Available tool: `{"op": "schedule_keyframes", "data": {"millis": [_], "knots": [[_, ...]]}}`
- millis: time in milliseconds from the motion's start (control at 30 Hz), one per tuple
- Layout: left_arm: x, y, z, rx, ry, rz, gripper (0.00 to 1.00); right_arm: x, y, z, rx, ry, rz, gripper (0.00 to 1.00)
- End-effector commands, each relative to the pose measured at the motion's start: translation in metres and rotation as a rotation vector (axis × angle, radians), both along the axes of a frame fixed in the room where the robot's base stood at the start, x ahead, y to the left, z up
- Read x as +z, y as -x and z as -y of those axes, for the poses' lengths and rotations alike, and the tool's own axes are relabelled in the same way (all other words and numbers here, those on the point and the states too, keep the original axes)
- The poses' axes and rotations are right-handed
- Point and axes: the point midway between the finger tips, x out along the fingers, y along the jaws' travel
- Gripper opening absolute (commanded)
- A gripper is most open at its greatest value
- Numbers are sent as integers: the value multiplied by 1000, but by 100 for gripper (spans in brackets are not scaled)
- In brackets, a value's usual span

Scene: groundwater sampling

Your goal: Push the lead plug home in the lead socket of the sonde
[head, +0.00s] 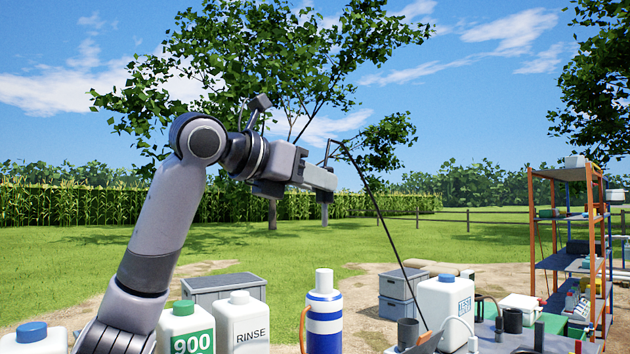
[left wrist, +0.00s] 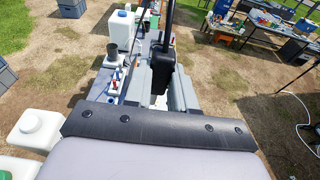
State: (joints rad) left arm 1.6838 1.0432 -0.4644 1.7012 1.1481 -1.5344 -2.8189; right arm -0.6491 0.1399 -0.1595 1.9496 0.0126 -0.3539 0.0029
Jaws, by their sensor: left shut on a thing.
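My left gripper (head: 322,178) is raised in the air above the work area, reaching right in the head view. In the left wrist view its two grey fingers (left wrist: 163,75) are shut on a black piece, which looks like the lead plug (left wrist: 161,80). A thin black lead (head: 382,222) rises from the fingertips, bends over and runs down right to the table. I cannot make out the sonde or its lead socket in either view. My right gripper is not in view.
A white jerrycan (head: 440,308), a dark cup (head: 408,333) and a blue-striped flask (head: 323,322) stand below. The RINSE jug (head: 243,325) and 900 jug (head: 185,330) are at lower left. An orange-framed shelf (head: 533,225) stands at right. The air around the gripper is clear.

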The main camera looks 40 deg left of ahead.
Motion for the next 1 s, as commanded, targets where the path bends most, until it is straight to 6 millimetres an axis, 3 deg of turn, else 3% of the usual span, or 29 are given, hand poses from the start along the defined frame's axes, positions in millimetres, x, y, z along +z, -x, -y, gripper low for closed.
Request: {"op": "schedule_keyframes", "data": {"millis": [167,733,1000], "knots": [[0,2,0,-1,0,3,0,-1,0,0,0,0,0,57],[-48,1,0,0,-2,3,0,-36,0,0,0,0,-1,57],[-58,2,0,0,-1,4,0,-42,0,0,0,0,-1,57]]}}
